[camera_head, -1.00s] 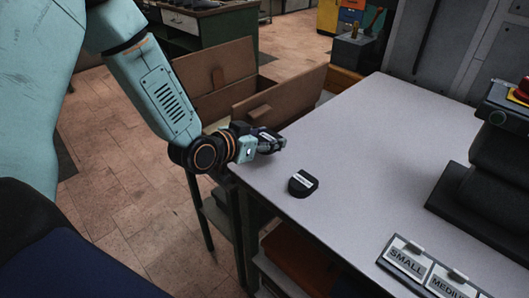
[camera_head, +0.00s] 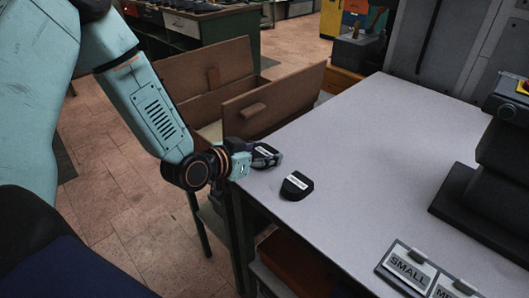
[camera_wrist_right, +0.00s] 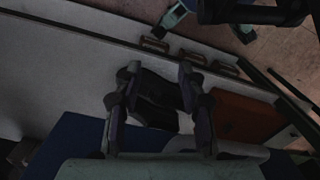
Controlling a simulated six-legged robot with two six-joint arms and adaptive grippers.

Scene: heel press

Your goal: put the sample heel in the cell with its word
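A black heel with a white label (camera_head: 297,186) lies flat on the grey table near its left edge. My left gripper (camera_head: 266,160) is at that edge, just left of this heel and apart from it. It appears shut on a second dark heel with a white label (camera_head: 264,150); the label's word is too small to read. Label plates reading SMALL (camera_head: 408,267) and, partly cut off, another starting with M (camera_head: 450,287) stand at the lower right. My right gripper (camera_wrist_right: 158,70) shows in the right wrist view with its fingers apart; a dark shape between them is unclear.
A black press (camera_head: 485,185) stands on the right of the table (camera_head: 370,140). An open brown wooden box (camera_head: 270,105) is behind my left gripper. The table's middle is clear. An orange-red bin (camera_wrist_right: 245,118) shows in the right wrist view.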

